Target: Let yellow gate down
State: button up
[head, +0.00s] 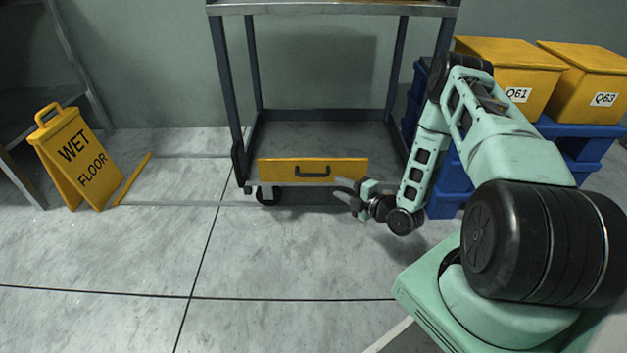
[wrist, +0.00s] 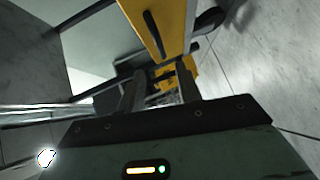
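The yellow gate (head: 345,168) is an upright panel across the low front of a dark-framed cart (head: 228,80). A black handle (head: 312,171) sits on its face. My gripper (head: 341,189) is in front of the gate's lower right part, with its fingers pointing left. The fingers are spread apart with nothing between them. In the wrist view the gate (wrist: 171,22) and its handle (wrist: 154,36) lie beyond the fingertips (wrist: 159,75), apart from them. The gate's latch or hinge cannot be made out.
Yellow bins (head: 508,75) sit on blue crates (head: 445,190) at right, close to my arm. The floor (head: 110,260) in front is clear.

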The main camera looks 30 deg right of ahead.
aim_at(314, 175)
jog(key=b+x, duration=0.4)
jog(key=x, duration=0.7)
jog(key=shift+w+b, duration=0.35)
jog(key=shift+w, duration=0.05)
grip_shut()
